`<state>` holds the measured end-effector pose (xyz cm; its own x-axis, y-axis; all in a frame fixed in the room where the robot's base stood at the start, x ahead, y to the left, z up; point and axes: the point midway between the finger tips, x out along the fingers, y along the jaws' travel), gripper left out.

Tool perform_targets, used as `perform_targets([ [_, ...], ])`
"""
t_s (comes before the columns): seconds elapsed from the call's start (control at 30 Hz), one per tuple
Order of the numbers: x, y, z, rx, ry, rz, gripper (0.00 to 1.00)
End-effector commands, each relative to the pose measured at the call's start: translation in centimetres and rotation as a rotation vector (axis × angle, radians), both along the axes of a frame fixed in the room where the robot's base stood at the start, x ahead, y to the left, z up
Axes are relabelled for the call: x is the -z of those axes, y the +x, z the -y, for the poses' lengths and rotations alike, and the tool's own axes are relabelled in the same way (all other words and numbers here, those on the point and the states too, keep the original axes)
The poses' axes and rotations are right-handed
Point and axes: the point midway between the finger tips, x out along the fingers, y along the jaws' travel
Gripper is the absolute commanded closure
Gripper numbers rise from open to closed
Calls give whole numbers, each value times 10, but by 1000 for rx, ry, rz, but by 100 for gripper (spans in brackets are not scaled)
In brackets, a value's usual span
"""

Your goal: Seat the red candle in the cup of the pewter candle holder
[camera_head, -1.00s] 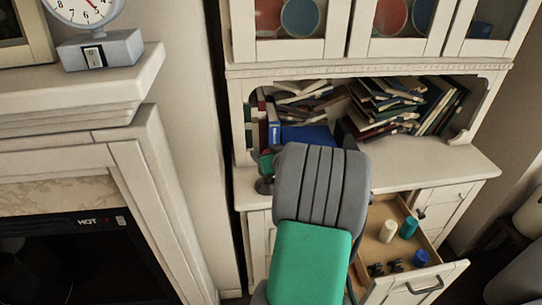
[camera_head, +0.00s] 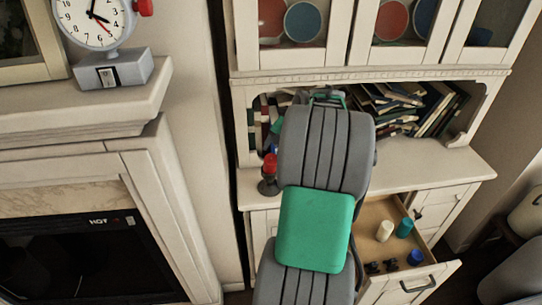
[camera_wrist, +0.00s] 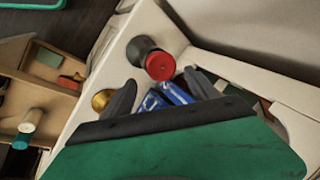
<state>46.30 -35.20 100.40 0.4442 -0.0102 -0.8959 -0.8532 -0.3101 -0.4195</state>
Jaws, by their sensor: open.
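The red candle (camera_head: 270,164) stands upright on the dark pewter candle holder (camera_head: 268,187) at the left end of the cabinet counter. In the wrist view I see the candle's round red top (camera_wrist: 159,67) with the dark holder (camera_wrist: 143,46) beneath and behind it. The candle appears to sit in the cup; how deep is hidden. My gripper (camera_wrist: 160,96) is open and empty, its two dark fingers apart from the candle. In the head view my arm hides the fingers; only a green edge of the gripper shows above the arm.
An open drawer (camera_head: 374,215) below the counter holds a white candle (camera_head: 385,231), a teal one (camera_head: 404,228), a blue piece (camera_head: 415,257) and small dark items. Books (camera_head: 412,104) fill the shelf behind. A brass object (camera_wrist: 103,99) shows near one finger.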

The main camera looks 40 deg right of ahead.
Motion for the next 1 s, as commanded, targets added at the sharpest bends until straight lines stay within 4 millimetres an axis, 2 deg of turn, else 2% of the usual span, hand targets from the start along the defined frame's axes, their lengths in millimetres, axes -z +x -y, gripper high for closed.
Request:
perform_targets([
  [0.03, -7, 3, 1, 65, 48, -51, 32],
  [0.17, -8, 3, 1, 188, 116, -132, 32],
  [0.7, 63, 30, -5, 205, 125, -141, 32],
  [0.9, 66, 30, -5, 206, 123, -139, 32],
  [1.0, 66, 30, -5, 206, 124, -138, 38],
])
